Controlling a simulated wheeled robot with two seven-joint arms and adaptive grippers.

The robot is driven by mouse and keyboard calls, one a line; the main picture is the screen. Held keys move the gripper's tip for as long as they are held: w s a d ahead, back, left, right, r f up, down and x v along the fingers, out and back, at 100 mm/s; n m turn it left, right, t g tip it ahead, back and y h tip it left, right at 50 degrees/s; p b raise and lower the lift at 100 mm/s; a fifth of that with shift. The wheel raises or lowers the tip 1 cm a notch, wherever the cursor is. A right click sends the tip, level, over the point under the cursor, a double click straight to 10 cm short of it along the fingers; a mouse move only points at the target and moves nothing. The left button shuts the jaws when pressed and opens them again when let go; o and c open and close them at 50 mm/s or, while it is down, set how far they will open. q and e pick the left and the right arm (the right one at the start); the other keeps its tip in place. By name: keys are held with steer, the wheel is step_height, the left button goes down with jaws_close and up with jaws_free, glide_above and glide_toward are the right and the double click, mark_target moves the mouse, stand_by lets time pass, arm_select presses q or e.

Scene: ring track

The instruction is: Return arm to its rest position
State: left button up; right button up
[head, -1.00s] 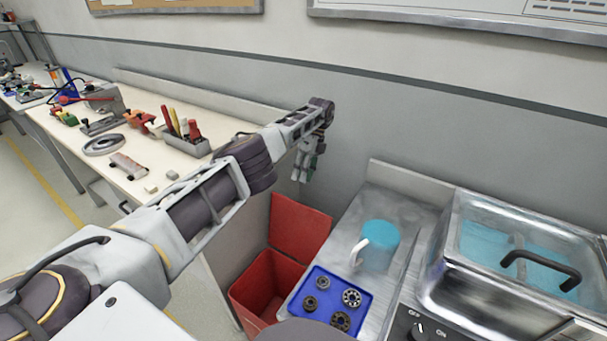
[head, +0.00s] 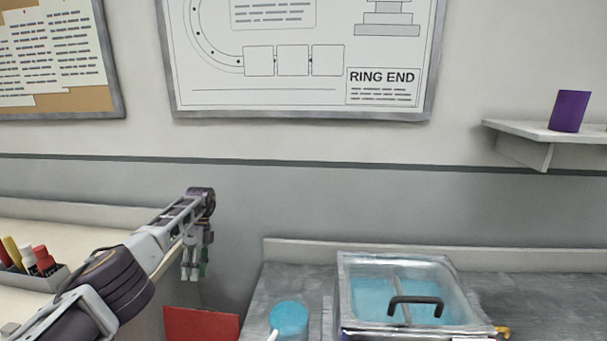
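My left arm comes in from the lower left and reaches toward the back wall. Its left gripper (head: 196,262) hangs down from the wrist, fingers pointing down, with nothing visible in it. It is in front of the grey wall, between the two benches, above the red bin's lid (head: 201,324) in the picture. The fingers are small and seen at an angle, so their opening is unclear. My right arm and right gripper are out of view.
A metal tank with blue liquid and a dark-handled lid (head: 412,295) stands on the right bench. Tool handles (head: 30,258) stand at the left. A purple cup (head: 569,110) is on a wall shelf (head: 515,128).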

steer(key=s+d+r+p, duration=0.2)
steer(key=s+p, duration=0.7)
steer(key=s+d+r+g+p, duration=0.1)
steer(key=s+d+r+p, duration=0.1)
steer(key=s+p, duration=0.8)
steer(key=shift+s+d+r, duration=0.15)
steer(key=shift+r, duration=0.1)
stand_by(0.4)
